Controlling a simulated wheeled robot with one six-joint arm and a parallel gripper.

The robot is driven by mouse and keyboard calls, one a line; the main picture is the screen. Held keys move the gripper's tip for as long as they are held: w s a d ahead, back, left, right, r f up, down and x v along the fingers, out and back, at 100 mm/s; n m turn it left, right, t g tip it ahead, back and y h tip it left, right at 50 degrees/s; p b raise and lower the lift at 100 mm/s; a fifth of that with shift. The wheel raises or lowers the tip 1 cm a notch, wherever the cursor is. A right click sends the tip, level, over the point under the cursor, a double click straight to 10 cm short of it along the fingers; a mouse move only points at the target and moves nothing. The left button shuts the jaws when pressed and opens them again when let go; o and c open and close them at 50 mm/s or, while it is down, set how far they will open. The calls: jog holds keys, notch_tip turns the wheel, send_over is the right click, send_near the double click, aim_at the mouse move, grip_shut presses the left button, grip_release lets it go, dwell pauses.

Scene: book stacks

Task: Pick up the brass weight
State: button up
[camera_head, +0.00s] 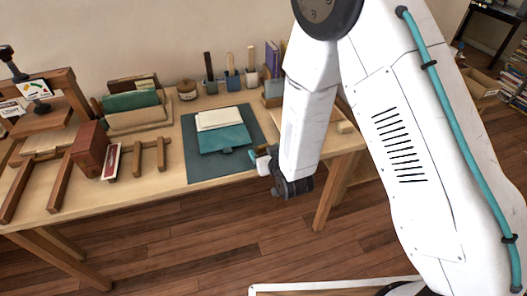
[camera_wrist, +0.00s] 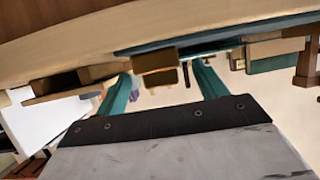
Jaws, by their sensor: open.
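A small brass-coloured block, which looks like the brass weight (camera_wrist: 155,60), shows in the wrist view near the table edge. It lies in the gap between my two teal fingertips in the picture, with bare space on both sides. I cannot tell how far beyond the tips it is. My gripper (camera_wrist: 163,70) is open and empty. In the head view my gripper (camera_head: 257,158) is at the front edge of the table, beside the right front of the dark green mat (camera_head: 200,167).
A teal folder (camera_head: 224,139) with cream paper (camera_head: 219,119) lies on the mat. Pots with brushes (camera_head: 231,76) stand behind. A wooden press (camera_head: 42,118), a red-brown block (camera_head: 90,148) and a book rack (camera_head: 136,115) fill the left.

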jog(key=shift+x, duration=1.15)
jog(key=c, duration=1.4)
jog(key=shift+o, duration=0.2)
jog(key=shift+r, duration=0.1)
